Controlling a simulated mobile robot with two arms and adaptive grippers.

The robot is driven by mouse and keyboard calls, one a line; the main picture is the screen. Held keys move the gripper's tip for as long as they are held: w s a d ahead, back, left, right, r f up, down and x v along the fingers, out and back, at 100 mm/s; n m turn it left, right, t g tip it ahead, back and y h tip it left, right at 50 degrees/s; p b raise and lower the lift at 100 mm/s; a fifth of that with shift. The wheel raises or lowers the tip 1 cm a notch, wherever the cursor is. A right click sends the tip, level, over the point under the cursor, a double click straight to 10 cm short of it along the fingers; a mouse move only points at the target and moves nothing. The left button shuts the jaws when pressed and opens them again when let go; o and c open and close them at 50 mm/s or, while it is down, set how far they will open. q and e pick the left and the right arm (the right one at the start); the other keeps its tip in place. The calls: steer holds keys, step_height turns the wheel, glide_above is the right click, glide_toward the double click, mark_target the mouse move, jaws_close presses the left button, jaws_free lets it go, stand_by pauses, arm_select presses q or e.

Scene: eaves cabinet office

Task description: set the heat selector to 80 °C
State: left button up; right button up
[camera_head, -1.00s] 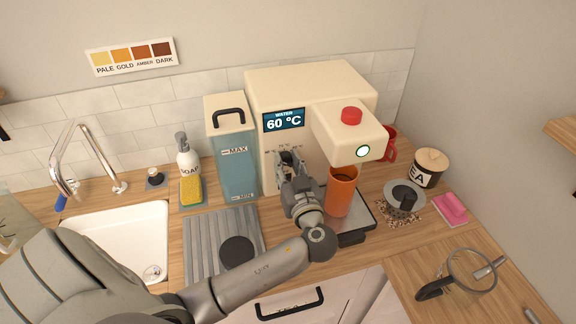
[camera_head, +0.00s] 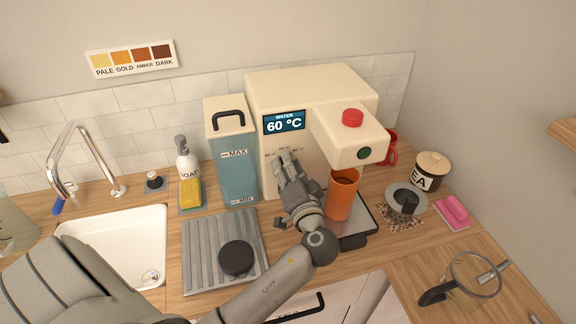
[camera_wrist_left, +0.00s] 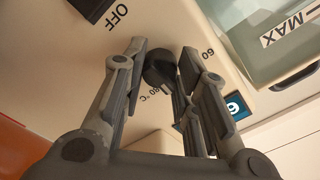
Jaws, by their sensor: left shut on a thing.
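The cream drinks machine (camera_head: 300,85) stands against the back wall. My right gripper is not in view.
An orange cup (camera_head: 342,195) stands under the spout, just right of my left gripper. A blue-green water tank (camera_head: 236,165) stands close left. A ridged grey tray (camera_head: 205,255) with a black disc (camera_head: 236,258) lies in front. The sink (camera_head: 120,240) is farther left.

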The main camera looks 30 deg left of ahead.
arm_select(q)
steer(key=m+p, duration=0.4)
steer(key=m, duration=0.5)
steer(key=shift+f+m, duration=0.1)
steer(key=shift+m, duration=0.3)
stand_by(0.4)
steer(key=o, duration=1.1)
steer(key=shift+d, duration=0.1)
steer(key=shift+c, duration=0.2)
steer(key=v, duration=1.2)
